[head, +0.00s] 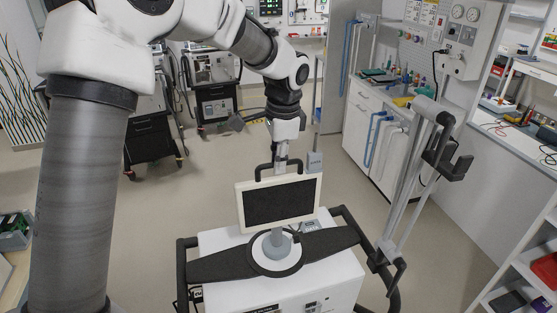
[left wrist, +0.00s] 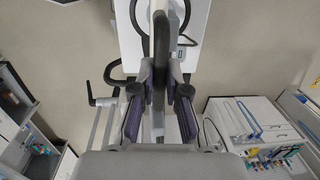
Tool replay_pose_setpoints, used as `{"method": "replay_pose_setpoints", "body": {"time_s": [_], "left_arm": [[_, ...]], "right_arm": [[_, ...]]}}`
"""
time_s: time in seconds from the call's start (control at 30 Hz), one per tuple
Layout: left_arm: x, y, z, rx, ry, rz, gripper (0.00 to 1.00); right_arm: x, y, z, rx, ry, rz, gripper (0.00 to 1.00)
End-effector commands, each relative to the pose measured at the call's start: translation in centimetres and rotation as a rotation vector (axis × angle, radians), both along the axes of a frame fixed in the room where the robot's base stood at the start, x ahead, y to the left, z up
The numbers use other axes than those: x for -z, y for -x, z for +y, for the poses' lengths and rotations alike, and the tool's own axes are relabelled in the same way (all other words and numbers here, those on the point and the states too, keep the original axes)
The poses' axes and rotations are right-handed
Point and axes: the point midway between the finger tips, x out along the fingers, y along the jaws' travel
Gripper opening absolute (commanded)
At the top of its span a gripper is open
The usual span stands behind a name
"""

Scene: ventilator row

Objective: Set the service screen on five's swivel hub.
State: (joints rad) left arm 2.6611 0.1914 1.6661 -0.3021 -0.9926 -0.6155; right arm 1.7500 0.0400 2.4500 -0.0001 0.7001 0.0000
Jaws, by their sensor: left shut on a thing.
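The service screen (head: 278,203) has a dark face and a cream frame, with a black handle (head: 263,171) on top. My left gripper (head: 281,165) is shut on that handle and holds the screen nearly upright, slightly tilted in the picture. In the left wrist view the gripper (left wrist: 160,88) closes on the dark handle, seen almost end-on. The swivel hub (head: 277,246) is a short grey post in a white disc ringed in black, on top of the white ventilator (head: 333,272). The screen's lower edge is just above or at the post; I cannot tell whether they touch. My right gripper is not in view.
Black rails (head: 350,222) flank the ventilator top. A pole with a black bracket (head: 440,150) rises at its right. Other ventilators (head: 215,85) stand at the back. A white cabinet (head: 375,125) and a workbench (head: 510,125) line the right. The floor between is clear.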

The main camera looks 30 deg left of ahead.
Motion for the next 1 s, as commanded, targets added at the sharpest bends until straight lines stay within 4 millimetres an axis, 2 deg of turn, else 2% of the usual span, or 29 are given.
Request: {"method": "replay_pose_setpoints", "body": {"time_s": [0.3,0.33,0.4,0.67,0.77,0.87,1.0], "left_arm": [[-0.2,-0.1,0.0,0.0,-0.001,-0.003,0.0],[-0.2,-0.1,0.0,0.0,-0.001,-0.003,0.2],[-0.2,-0.1,0.0,0.0,-0.001,-0.003,0.43],[0.1,0.1,0.0,0.0,0.0,0.004,0.43],[-0.3,0.0,0.0,0.0,-0.001,0.002,0.43],[-1.9,0.0,-0.2,0.0,-0.002,-0.003,0.43],[-5.3,0.0,-0.5,0.001,-0.001,-0.006,0.43]], "right_arm": [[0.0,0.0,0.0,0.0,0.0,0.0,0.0],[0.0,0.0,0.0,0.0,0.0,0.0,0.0],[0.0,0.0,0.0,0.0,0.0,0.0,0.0],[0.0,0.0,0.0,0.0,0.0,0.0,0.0],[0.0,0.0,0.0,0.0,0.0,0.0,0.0],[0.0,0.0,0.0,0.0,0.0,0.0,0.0],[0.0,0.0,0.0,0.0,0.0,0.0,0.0]]}}
